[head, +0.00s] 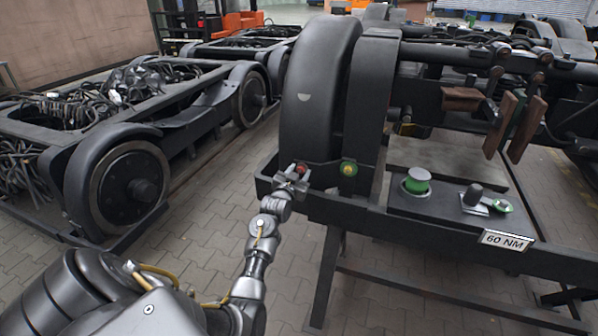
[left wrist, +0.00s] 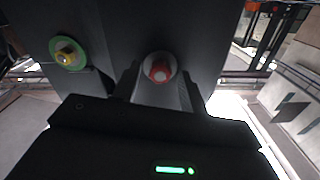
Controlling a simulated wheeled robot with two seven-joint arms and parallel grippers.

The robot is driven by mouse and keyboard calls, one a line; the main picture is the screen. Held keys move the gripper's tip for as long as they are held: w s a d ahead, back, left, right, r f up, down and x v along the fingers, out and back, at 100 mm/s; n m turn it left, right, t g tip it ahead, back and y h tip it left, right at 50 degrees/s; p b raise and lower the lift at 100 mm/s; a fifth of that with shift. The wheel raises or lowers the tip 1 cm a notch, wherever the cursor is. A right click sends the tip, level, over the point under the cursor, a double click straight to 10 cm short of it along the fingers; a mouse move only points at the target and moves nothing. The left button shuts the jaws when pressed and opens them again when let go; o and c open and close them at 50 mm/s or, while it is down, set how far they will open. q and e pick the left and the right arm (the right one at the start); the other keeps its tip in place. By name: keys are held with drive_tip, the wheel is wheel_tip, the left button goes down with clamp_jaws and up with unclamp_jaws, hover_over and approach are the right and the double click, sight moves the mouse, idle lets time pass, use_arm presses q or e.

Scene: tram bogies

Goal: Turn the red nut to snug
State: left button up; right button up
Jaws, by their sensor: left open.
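The red nut (head: 301,168) sits on the front face of the black bogie frame, below the big dark wheel cover. My left gripper (head: 293,178) is right at it in the head view, coming from the lower left. In the left wrist view the red nut (left wrist: 159,68) shows between the two dark fingers, which are open on either side of it. I cannot tell whether the fingers touch it. My right gripper is not in view.
A yellow nut on a green disc (head: 348,169) sits to the right on the same frame. Another bogie (head: 120,180) stands at left; paved floor lies between.

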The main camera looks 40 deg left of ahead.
use_arm(q)
drive_tip(key=shift+w+a, duration=0.1)
drive_tip(key=shift+w, duration=0.2)
clamp_jaws()
